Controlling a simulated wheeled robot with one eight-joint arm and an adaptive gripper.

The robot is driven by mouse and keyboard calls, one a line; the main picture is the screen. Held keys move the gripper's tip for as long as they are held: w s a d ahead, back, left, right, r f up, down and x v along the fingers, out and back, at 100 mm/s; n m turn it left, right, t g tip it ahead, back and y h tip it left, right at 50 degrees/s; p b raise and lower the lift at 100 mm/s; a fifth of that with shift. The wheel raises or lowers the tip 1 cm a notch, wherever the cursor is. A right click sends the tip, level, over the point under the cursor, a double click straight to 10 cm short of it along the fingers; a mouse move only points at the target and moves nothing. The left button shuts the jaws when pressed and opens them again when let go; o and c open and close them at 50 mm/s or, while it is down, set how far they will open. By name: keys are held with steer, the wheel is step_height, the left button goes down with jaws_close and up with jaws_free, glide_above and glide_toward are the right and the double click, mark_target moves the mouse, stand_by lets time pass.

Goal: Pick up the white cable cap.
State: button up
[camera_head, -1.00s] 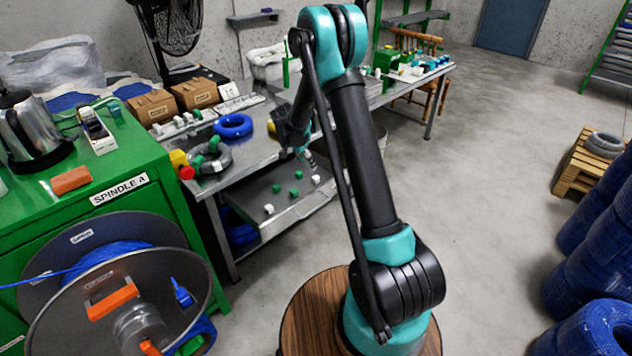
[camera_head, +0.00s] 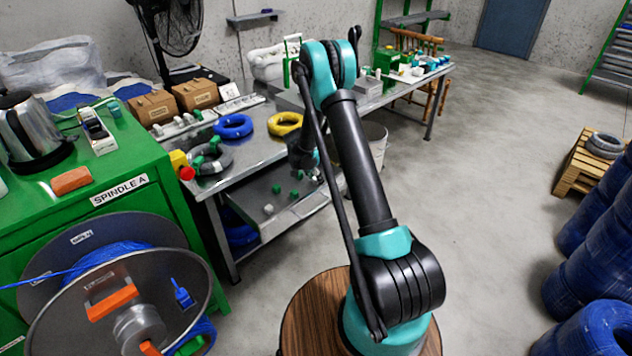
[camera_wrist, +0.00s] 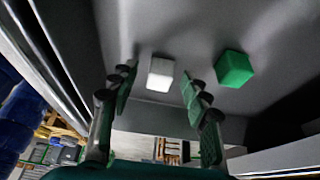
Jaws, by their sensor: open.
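A small white cable cap (camera_wrist: 160,73) lies on the grey tray surface in the wrist view. My gripper (camera_wrist: 158,84) is open, with one finger on each side of the cap. The cap shows just beyond the fingertips, and I cannot tell whether either finger touches it. A green cap (camera_wrist: 234,68) lies to the right, outside the fingers. In the head view, a white cap (camera_head: 268,209) and green caps (camera_head: 276,189) lie on the lower tray (camera_head: 255,190).
The workbench (camera_head: 262,147) stands above the lower tray, carrying a blue coil (camera_head: 233,125), a yellow coil (camera_head: 285,123) and a grey coil (camera_head: 212,160). A green cabinet (camera_head: 110,205) with a cable spool (camera_head: 120,290) stands at left.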

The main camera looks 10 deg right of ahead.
steer(key=c, duration=0.8)
steer(key=shift+c, duration=0.2)
